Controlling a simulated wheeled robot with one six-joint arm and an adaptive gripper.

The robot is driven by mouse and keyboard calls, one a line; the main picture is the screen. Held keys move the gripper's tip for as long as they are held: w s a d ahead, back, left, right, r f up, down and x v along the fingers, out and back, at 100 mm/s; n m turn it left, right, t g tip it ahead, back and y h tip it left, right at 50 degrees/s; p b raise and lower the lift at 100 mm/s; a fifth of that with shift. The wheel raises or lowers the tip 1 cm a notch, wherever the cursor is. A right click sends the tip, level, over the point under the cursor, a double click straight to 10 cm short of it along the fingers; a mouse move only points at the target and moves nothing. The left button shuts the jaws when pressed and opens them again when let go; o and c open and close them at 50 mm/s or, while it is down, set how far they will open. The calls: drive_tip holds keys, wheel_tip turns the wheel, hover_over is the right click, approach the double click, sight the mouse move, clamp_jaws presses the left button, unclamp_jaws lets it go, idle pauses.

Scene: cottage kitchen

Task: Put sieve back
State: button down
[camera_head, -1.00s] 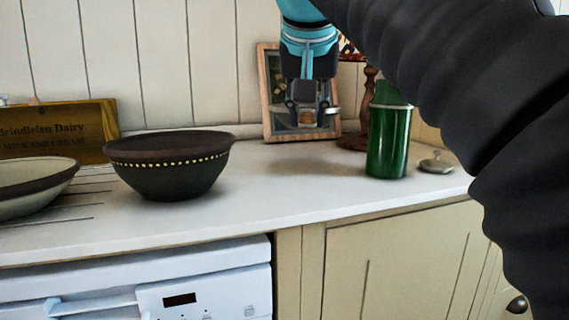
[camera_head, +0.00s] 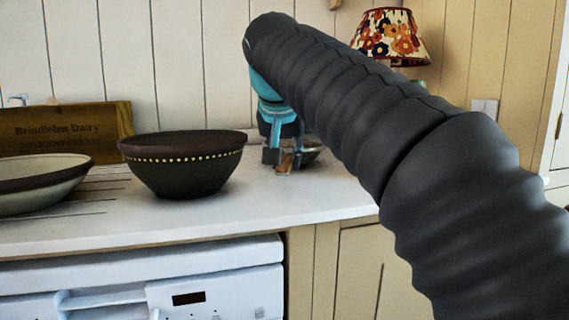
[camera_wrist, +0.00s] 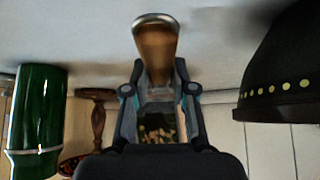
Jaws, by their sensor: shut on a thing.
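My gripper (camera_head: 284,166) is low over the white counter in the head view, just right of the dark bowl. In the wrist view my gripper (camera_wrist: 158,82) is shut on a small brownish thing with a pale metal rim, which I take to be the sieve (camera_wrist: 155,45). It sticks out beyond the fingertips, close to the counter. Blur hides its mesh and exact shape, and I cannot tell whether it touches the counter. In the head view my arm covers part of this area.
The dark bowl with yellow dots (camera_head: 185,165) stands close left of my gripper; a shallow dish (camera_head: 40,185) is farther left. A green canister (camera_wrist: 37,110) shows in the wrist view. A flowered lamp (camera_head: 390,38) stands behind my arm. The counter's front (camera_head: 250,212) is clear.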

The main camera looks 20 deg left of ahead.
drive_tip(key=shift+f, duration=0.25)
drive_tip(key=c, duration=0.9)
unclamp_jaws()
drive_tip(key=shift+c, duration=0.2)
drive_tip(key=shift+r, duration=0.15)
drive_tip(key=shift+r, duration=0.25)
drive_tip(key=p+v, duration=0.3)
drive_tip(key=v, duration=0.9)
drive_tip(key=shift+f, duration=0.1)
